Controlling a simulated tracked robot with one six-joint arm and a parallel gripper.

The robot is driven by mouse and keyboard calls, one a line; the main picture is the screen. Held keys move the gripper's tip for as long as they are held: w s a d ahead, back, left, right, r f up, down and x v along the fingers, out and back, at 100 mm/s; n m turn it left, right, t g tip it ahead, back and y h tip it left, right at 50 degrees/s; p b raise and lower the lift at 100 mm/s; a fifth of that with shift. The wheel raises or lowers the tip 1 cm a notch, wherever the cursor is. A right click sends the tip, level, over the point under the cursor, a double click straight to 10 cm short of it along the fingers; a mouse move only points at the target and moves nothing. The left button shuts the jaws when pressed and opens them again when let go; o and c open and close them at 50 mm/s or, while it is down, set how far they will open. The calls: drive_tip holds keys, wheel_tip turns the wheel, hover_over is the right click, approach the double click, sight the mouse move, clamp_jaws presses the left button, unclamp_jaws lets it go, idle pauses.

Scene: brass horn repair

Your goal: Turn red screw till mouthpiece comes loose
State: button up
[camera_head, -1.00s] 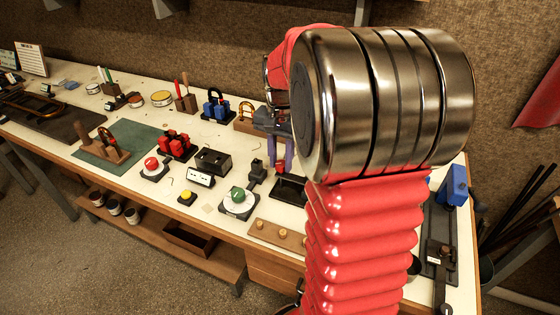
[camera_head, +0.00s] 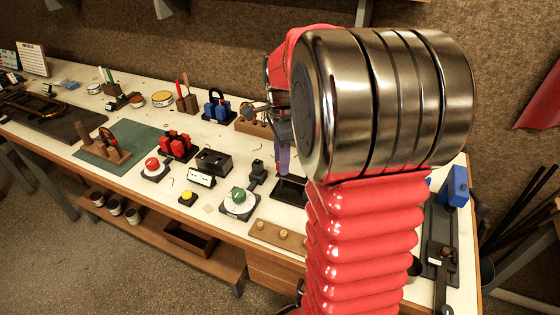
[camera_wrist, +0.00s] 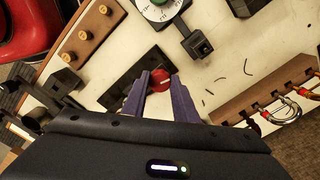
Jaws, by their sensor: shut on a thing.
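A red screw head (camera_wrist: 160,78) shows between the tips of my purple gripper fingers (camera_wrist: 161,88) in the wrist view. My gripper is shut on it. The screw sits at a dark plate (camera_wrist: 122,88) on the pale bench top. In the head view my gripper (camera_head: 283,158) points down over the bench, beside a black tray-like plate (camera_head: 290,193), and my arm hides much of that area. I cannot make out the mouthpiece in either view.
A dial with a green knob (camera_head: 238,196) and a wooden strip with round pegs (camera_head: 280,236) stand close by. Red padlocks (camera_head: 176,146), a black box (camera_head: 213,161) and a red button (camera_head: 152,163) lie left. A rack with hooked parts (camera_wrist: 262,100) stands right in the wrist view.

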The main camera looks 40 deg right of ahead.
drive_tip(key=shift+s+d+m, duration=0.1)
drive_tip(key=shift+s+m, duration=0.1)
drive_tip(key=shift+m, duration=0.3)
drive_tip(key=o, duration=0.8)
drive_tip(key=shift+o, duration=1.4)
drive_tip(key=shift+w, duration=0.1)
wheel_tip(320, 180, up, 14)
drive_tip(key=shift+f, duration=0.15)
